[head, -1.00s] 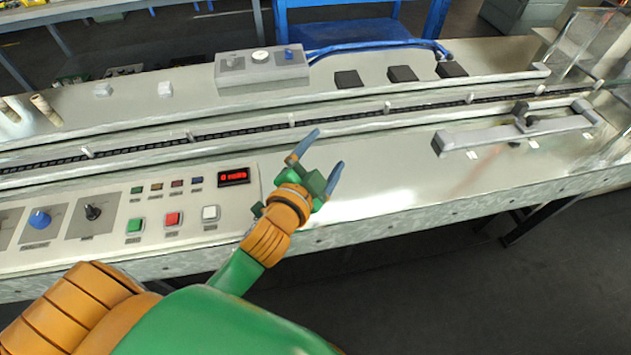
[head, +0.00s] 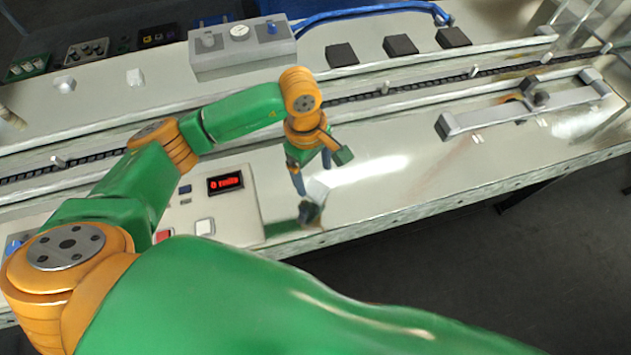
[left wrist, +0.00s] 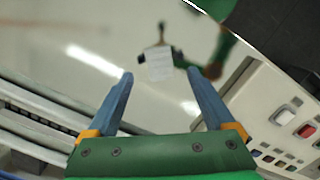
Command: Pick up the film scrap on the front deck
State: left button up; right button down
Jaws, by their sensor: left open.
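The film scrap (left wrist: 159,63) is a small pale, nearly square piece lying flat on the shiny front deck (left wrist: 60,35). In the head view the scrap shows as a whitish patch (head: 318,189) on the deck (head: 400,180), just right of the control panel. My left gripper (head: 313,180) points down above it, open and empty. In the left wrist view the open fingers (left wrist: 160,73) stand apart on either side of the scrap's near edge, with the scrap centred just beyond the tips. The height of the tips above the deck is hard to tell. My right gripper is not in view.
A control panel with a red display (head: 226,183) and buttons is left of the gripper. A chain conveyor with rails (head: 420,88) runs behind it. A grey bar fixture (head: 520,108) stands on the deck to the right. The deck between is clear, with dark reflections.

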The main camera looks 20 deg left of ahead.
aim_at(316, 187)
pick_arm(q)
notch_tip(316, 187, down, 4)
jog(key=shift+d+f+p, duration=0.1)
jog(key=shift+d+p, duration=0.05)
jog(key=shift+p, duration=0.25)
grip_shut()
